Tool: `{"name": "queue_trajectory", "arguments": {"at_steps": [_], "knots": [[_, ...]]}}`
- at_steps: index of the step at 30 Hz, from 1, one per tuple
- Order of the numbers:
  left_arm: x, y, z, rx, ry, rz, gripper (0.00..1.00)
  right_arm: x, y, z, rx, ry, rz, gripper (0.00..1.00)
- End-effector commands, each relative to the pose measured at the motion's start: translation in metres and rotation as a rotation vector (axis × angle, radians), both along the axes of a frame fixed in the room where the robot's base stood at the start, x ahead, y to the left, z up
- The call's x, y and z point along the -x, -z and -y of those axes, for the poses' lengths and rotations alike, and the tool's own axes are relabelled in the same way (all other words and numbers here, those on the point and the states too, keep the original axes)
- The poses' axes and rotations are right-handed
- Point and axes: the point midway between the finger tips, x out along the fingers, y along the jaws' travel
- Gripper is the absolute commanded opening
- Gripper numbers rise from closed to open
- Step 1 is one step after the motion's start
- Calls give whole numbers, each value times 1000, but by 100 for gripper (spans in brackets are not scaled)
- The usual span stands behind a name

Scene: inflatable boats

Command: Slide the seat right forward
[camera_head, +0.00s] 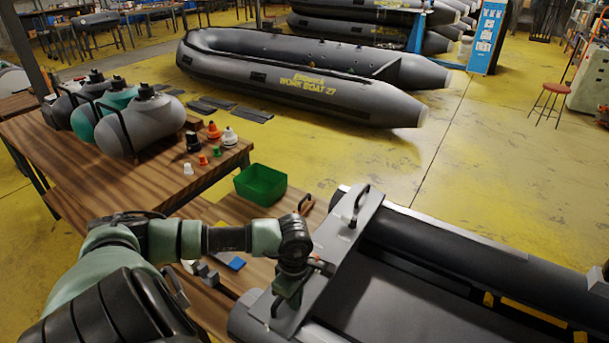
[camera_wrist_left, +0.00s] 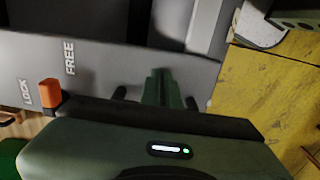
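The seat (camera_head: 338,235) is a grey board lying across the tubes of the near boat (camera_head: 440,235). A black handle (camera_head: 359,207) stands at its far end. My left gripper (camera_head: 287,290) is at the seat's near end, over a second dark handle whose ends (camera_wrist_left: 118,93) show beside the green fingers in the left wrist view. The grip itself is hidden, so I cannot tell whether the fingers are shut on it. An orange lever knob (camera_wrist_left: 50,91) sits between the LOCK and FREE marks on the seat. My right gripper is not in view.
A wooden workbench (camera_head: 60,150) with grey and teal tanks stands at the left. A green bin (camera_head: 260,185) sits on a lower wooden top beside the boat. Another grey boat (camera_head: 300,75) lies behind on open yellow floor (camera_head: 480,150).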

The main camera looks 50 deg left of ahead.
Motion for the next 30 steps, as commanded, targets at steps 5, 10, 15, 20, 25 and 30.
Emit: {"name": "queue_trajectory", "arguments": {"at_steps": [5, 10, 15, 20, 25, 30], "knots": [[5, 2, -17, -4, 0, -4, 4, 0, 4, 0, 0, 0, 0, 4], [9, 1, -33, -4, 0, -3, 4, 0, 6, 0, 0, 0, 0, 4], [12, 1, -46, -3, -1, -4, 4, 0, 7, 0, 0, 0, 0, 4], [13, 1, -49, 1, 1, -3, 4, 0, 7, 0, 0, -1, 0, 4], [11, 2, -41, 3, 2, -1, 4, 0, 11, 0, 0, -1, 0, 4], [8, 3, -30, 4, 3, -1, 4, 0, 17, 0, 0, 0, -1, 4]]}}
